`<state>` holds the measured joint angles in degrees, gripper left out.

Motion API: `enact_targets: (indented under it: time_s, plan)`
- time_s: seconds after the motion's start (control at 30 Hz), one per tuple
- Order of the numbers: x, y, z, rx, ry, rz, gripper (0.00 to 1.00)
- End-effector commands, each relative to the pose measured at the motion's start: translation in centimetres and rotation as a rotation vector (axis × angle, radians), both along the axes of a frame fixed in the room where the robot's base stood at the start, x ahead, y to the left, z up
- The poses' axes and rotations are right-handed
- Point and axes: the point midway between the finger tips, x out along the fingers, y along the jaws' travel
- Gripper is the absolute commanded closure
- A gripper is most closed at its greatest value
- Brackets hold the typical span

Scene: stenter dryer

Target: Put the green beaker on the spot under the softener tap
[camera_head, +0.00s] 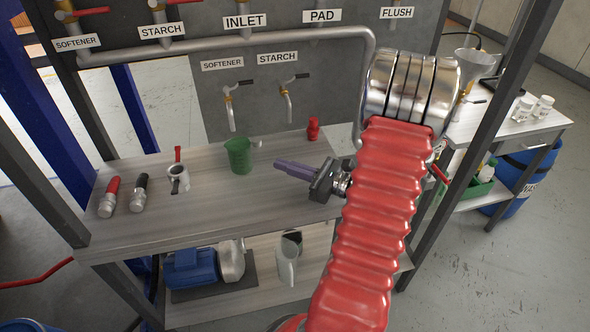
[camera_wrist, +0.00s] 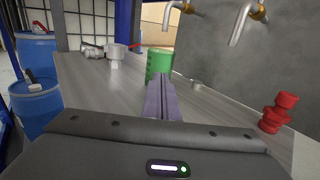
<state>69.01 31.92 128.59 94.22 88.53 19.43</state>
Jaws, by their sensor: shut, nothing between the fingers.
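The green beaker (camera_head: 238,155) stands upright on the grey bench top, below and close to the softener tap (camera_head: 230,108); I cannot tell whether it is exactly under the spout. It also shows in the wrist view (camera_wrist: 159,63), just beyond my fingertips. A marked spot does not show clearly. My gripper (camera_head: 278,164) has purple fingers that are shut and empty. It is to the right of the beaker and points left at it, with a gap between in the head view. The fingers show in the wrist view (camera_wrist: 162,84), hiding the beaker's lower part.
A starch tap (camera_head: 288,105) hangs right of the softener tap. A red fitting (camera_head: 313,128) stands at the back of the bench. A valve (camera_head: 178,178) and red and black-handled fittings (camera_head: 109,197) (camera_head: 139,193) lie left. The bench front is clear. Dark posts frame the bench.

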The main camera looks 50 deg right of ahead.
Motion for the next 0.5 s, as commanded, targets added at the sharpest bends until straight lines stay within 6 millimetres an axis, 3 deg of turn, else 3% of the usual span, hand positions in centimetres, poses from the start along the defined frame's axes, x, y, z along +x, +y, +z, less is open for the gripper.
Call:
enact_targets:
  time_s: [0.5]
  plan:
    - [6.3,2.0,0.0,0.001,0.000,0.003,1.00]
